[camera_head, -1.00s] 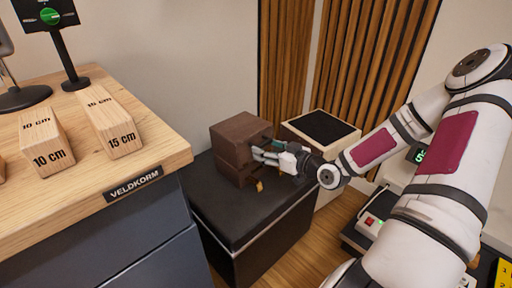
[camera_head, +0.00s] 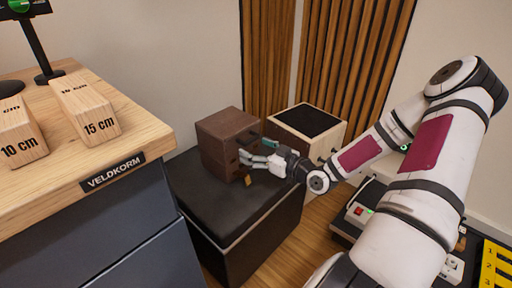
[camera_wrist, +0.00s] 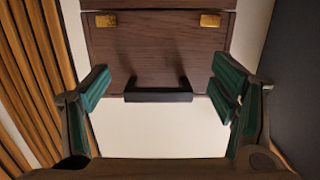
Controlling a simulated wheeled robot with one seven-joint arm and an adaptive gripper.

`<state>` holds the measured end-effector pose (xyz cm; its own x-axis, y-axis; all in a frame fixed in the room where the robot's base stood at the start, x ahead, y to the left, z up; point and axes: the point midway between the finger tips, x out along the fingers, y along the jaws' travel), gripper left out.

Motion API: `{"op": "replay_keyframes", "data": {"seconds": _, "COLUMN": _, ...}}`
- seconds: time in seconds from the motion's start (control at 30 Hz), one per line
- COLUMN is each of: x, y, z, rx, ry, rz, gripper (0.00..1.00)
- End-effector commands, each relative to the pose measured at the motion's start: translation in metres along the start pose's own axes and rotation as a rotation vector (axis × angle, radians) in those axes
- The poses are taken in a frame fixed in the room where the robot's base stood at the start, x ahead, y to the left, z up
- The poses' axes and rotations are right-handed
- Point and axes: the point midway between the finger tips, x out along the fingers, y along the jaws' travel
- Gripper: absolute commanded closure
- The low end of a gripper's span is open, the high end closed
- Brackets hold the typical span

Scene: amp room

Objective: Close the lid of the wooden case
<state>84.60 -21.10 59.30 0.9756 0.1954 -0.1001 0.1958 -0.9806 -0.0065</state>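The dark brown wooden case (camera_head: 215,155) sits on a black-topped bench, with a seam around its sides between the lower part and the lid (camera_head: 228,122). The lid looks level over the base; I cannot tell whether it is fully down. In the wrist view, a wooden panel of the case (camera_wrist: 160,50) carries two brass fittings (camera_wrist: 210,20) and a black handle (camera_wrist: 158,96). My gripper (camera_head: 257,152) is at the case's right side. It also shows in the wrist view (camera_wrist: 162,90), with green-padded fingers wide apart, the handle between them in the picture, and nothing gripped.
The black-topped bench (camera_head: 220,210) has bare room in front of the case. A small brass-coloured piece (camera_head: 248,180) shows by the case's base. A pale box with a black top (camera_head: 310,120) stands right behind my gripper. A wooden-topped cabinet (camera_head: 120,165) is at left.

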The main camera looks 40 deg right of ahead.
Motion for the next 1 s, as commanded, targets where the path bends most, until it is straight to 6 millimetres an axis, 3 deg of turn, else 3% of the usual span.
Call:
{"op": "replay_keyframes", "data": {"seconds": 0.37, "x": -0.006, "y": 0.002, "z": -0.003, "rx": -0.005, "ry": 0.005, "rz": 0.003, "gripper": 0.20}}
{"op": "replay_keyframes", "data": {"seconds": 0.8, "x": -0.087, "y": 0.002, "z": -0.002, "rx": -0.005, "ry": 0.002, "rz": 0.004, "gripper": 0.20}}
{"op": "replay_keyframes", "data": {"seconds": 1.0, "x": -0.112, "y": 0.001, "z": -0.001, "rx": -0.004, "ry": 0.004, "rz": 0.003, "gripper": 0.20}}
